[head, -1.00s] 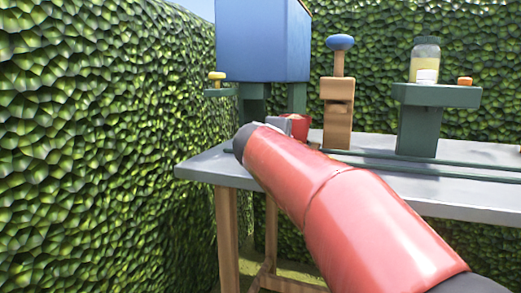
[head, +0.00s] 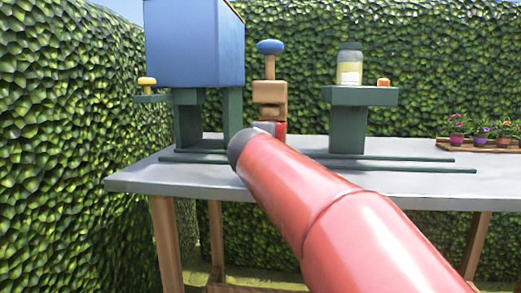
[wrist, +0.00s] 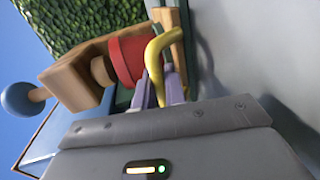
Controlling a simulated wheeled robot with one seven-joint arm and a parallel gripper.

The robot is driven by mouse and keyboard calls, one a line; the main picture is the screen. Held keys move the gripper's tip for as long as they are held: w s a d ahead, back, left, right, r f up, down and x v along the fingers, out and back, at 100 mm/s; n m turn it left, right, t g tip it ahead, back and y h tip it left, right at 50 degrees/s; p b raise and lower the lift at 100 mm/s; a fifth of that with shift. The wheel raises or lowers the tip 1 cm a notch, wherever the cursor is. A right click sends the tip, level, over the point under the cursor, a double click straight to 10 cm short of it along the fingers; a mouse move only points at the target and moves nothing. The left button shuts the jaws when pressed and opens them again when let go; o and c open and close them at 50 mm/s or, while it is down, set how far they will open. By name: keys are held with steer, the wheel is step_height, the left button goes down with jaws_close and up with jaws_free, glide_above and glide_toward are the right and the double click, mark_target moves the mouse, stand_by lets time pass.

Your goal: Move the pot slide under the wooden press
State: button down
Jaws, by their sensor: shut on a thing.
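The wooden press (head: 270,92), with a blue knob on top, stands on the table. The red pot (head: 281,127) shows at its foot, partly hidden by my arm. In the wrist view, turned sideways, the pot (wrist: 130,57) sits in line with the press's round wooden plunger (wrist: 103,71), close below it. A curved yellow handle (wrist: 155,55) is beside the pot. My gripper (wrist: 165,88) is shut on this handle, its lilac fingers around the handle's lower part. The slide's base under the pot is mostly hidden.
Green rails (head: 400,165) run along the grey table (head: 150,178). A blue hopper (head: 193,45) stands on green legs to the left, with a yellow knob (head: 147,83) beside it. A green stand (head: 347,120) with a jar is to the right. Potted flowers stand far right.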

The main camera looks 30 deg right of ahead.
steer(key=c, duration=1.5)
jaws_free()
steer(key=shift+c, duration=0.2)
steer(key=v, duration=0.8)
steer(key=shift+f, duration=0.1)
